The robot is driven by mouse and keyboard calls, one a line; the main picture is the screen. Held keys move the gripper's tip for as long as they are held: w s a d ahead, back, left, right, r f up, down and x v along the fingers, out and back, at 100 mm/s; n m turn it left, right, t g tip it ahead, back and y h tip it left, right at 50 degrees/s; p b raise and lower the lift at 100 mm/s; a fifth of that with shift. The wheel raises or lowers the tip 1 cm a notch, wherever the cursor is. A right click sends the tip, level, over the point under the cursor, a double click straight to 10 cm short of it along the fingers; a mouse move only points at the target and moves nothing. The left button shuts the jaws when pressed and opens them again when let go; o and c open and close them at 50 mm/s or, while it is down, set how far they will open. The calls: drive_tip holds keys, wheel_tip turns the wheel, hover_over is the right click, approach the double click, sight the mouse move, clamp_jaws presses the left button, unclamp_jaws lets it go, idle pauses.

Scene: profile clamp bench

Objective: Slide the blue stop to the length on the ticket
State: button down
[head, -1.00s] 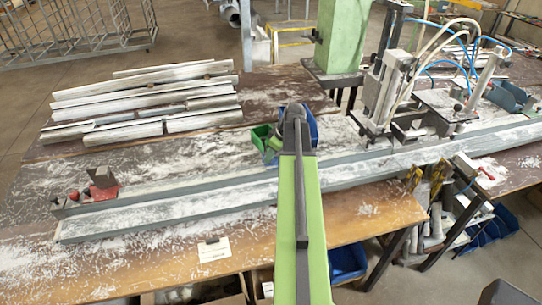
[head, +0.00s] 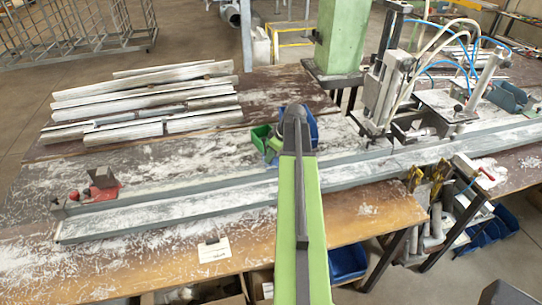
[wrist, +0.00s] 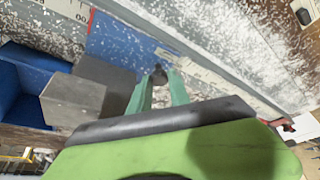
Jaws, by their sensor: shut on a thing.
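The blue stop (wrist: 125,38) shows in the wrist view as a blue, white-speckled plate on the rail. My gripper (wrist: 160,84) has its two green fingers closed around a small dark knob at the stop's near edge. A scale strip with a red line (wrist: 91,20) lies at the stop's upper left. In the head view my own arm hides the fingertips and most of what they hold. The long grey rail (head: 160,212) crosses the bench.
A blue bin (wrist: 22,85) and a grey block (wrist: 75,102) are near my fingers. Cut profiles (head: 150,95) lie at the back left. A red end piece (head: 103,186) is at the rail's left end.

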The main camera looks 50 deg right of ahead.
idle(0.3)
drive_tip(key=shift+w+a, duration=0.15)
drive_tip(key=shift+a, duration=0.2)
drive_tip(key=c, duration=1.5)
unclamp_jaws()
drive_tip(key=shift+r, duration=0.1)
drive_tip(key=p+v, duration=1.6)
drive_tip(key=v, duration=0.1)
drive_tip(key=shift+d+r, duration=0.1)
drive_tip(key=shift+d, duration=0.05)
